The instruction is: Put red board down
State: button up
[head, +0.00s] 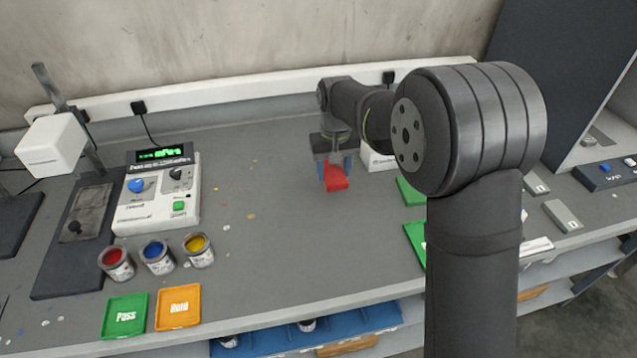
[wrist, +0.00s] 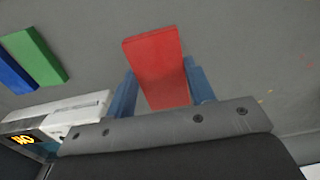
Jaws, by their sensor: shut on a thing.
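The red board (head: 337,178) is a small flat red block. It sits between the blue fingers of my gripper (head: 334,166), over the grey bench behind the middle. In the wrist view the red board (wrist: 157,68) stands out between the two blue fingertips (wrist: 157,90), which are shut on it. I cannot tell whether the board touches the bench top or hangs just above it.
Green boards (head: 411,192) lie right of the gripper, partly hidden by my arm. A white box (head: 378,161) stands close behind. Paint tins (head: 157,257), a meter (head: 158,195), and Pass (head: 125,316) and Hold (head: 178,307) trays are at left. The bench middle (head: 290,235) is clear.

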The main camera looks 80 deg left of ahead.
aim_at(321, 192)
jog(key=s, duration=0.1)
jog(key=a+f, duration=0.1)
jog(key=s+f, duration=0.1)
jog(key=shift+s+a, duration=0.25)
jog(key=shift+s, duration=0.1)
jog(key=shift+f, duration=1.95)
jog(key=shift+f, duration=0.1)
jog(key=o, duration=1.1)
jog(key=shift+c, duration=0.2)
notch_tip(321, 192, up, 11)
jog(key=shift+r, duration=0.15)
jog(key=shift+o, duration=0.4)
jog(key=shift+r, duration=0.45)
